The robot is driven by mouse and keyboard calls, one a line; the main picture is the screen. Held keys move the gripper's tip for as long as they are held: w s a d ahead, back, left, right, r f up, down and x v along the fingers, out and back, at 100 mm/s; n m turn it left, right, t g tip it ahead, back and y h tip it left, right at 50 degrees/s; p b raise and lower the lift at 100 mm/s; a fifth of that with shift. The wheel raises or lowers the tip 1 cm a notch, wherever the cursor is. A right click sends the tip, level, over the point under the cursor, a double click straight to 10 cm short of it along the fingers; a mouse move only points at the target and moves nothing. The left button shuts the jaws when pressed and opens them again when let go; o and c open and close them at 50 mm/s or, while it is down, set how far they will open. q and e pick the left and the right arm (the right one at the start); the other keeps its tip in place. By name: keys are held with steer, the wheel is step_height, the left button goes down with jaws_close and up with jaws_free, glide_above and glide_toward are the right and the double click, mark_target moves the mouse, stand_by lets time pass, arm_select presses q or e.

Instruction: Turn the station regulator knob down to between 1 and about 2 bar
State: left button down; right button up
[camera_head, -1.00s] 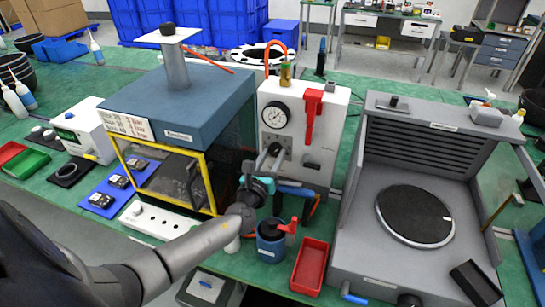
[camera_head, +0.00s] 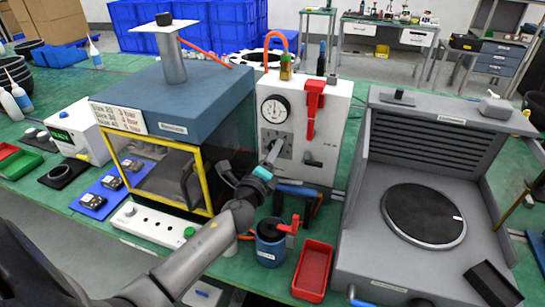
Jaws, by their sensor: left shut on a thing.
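The station (camera_head: 335,120) is a white upright panel at the centre, with a round dial gauge (camera_head: 274,108) high on its left side. The gauge's needle is too small to read surely. My left gripper (camera_head: 275,150) reaches up from the lower left to the panel just below the gauge. Its fingers are shut on the regulator knob, which they almost wholly hide. A grey plate with small marks (camera_head: 285,143) shows around the fingertips. My right gripper is not in view.
A red lever (camera_head: 314,108) is on the panel, right of the gauge. A blue pot (camera_head: 269,246) and a red tray (camera_head: 312,272) stand below. A yellow-framed chamber (camera_head: 204,178) is close on the left, a large grey machine (camera_head: 430,140) on the right.

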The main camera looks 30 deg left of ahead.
arm_select(q)
steer(key=shift+n, duration=3.7)
steer(key=shift+r, duration=0.1)
steer(key=shift+c, duration=1.9)
jaws_free()
steer(key=shift+s, duration=0.1)
steer(key=v, duration=1.5)
steer(key=shift+d, duration=0.15)
